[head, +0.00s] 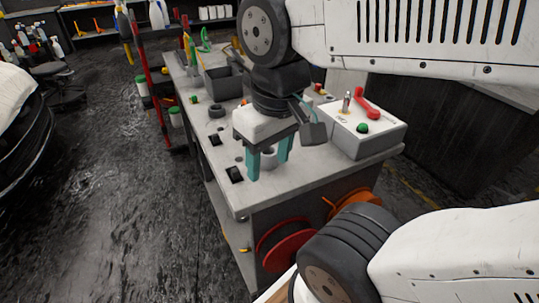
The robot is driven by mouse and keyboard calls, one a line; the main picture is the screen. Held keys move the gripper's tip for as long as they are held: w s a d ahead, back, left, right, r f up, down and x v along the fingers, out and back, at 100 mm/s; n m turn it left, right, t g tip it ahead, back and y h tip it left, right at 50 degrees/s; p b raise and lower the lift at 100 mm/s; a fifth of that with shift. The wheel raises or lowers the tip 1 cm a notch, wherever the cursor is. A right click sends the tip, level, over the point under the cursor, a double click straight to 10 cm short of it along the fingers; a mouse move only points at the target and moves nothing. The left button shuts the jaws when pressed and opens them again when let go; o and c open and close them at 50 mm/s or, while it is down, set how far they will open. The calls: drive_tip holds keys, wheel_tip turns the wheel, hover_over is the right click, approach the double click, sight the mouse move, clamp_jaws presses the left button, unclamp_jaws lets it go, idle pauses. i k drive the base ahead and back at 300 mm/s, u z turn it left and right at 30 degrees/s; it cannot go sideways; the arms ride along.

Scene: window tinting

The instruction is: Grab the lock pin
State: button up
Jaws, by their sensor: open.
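My gripper (267,167) is open, with its two teal fingers pointing down over the near part of the grey workbench (222,177). A pale grey ring-shaped piece (269,158) shows between the fingers; I cannot tell whether they touch it. A small upright metallic pin (346,102) stands on the light grey box (378,141) to the right of my gripper. It may be the lock pin, but it is too small to be sure. My gripper is apart from this pin.
A red handle (367,104) and green knob (362,128) sit on the box. Small black blocks (234,174) lie left of my gripper. A dark bin (224,84) stands farther back. Red (287,250) and orange (355,198) reels hang at the bench front.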

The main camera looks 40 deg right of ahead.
sight(346, 102)
drive_tip(key=z, duration=1.4)
drive_tip(key=k, duration=1)
drive_tip(key=u, duration=1.05)
drive_tip(key=i, duration=0.95)
drive_tip(key=z, duration=0.35)
